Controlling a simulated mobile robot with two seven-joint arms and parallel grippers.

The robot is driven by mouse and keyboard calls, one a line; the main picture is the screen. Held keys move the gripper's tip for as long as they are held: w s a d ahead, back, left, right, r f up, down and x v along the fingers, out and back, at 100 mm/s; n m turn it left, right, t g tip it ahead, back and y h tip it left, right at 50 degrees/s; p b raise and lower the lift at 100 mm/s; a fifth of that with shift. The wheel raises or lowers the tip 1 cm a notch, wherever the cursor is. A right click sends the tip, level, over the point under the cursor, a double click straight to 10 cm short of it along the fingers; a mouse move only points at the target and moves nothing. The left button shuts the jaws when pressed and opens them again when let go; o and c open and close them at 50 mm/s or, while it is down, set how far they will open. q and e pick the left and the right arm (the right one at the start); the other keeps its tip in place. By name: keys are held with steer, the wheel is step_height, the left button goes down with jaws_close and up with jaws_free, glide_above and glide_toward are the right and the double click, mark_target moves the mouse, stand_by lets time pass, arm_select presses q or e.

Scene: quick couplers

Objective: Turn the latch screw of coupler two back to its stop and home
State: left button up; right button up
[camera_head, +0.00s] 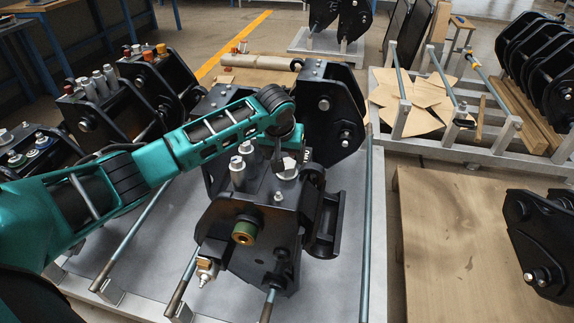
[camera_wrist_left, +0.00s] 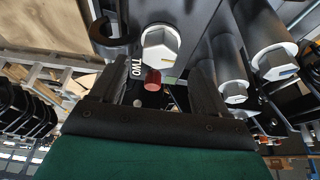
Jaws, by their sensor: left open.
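Coupler two (camera_head: 262,215) is a black block on the grey pallet, with a brass-ringed round fitting on its front face. In the left wrist view, the word TWO shows on its plate next to a silver hex screw head (camera_wrist_left: 160,44), which I take for the latch screw. This head also shows in the head view (camera_head: 287,170), partly hidden by my left gripper (camera_head: 286,152). In the wrist view, my left gripper (camera_wrist_left: 164,68) is open, with the hex head just beyond and between its fingertips. I cannot tell whether they touch it. My right gripper is not in view.
Silver posts (camera_head: 238,172) with hex heads stand close beside the screw; they also show in the wrist view (camera_wrist_left: 272,52). A small red cap (camera_wrist_left: 152,79) is near the fingers. Other black couplers (camera_head: 335,115) stand behind and left. A wooden board (camera_head: 445,240) at right is mostly clear.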

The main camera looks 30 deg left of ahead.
mark_target(287, 163)
arm_select(q)
steer(key=x, duration=0.4)
steer(key=shift+f+b, duration=0.1)
steer(key=shift+b, duration=0.3)
steer(key=shift+w+f, duration=0.2)
steer(key=shift+f, duration=0.15)
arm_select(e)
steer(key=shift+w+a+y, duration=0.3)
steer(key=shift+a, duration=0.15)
arm_select(q)
steer(key=shift+c, duration=0.3)
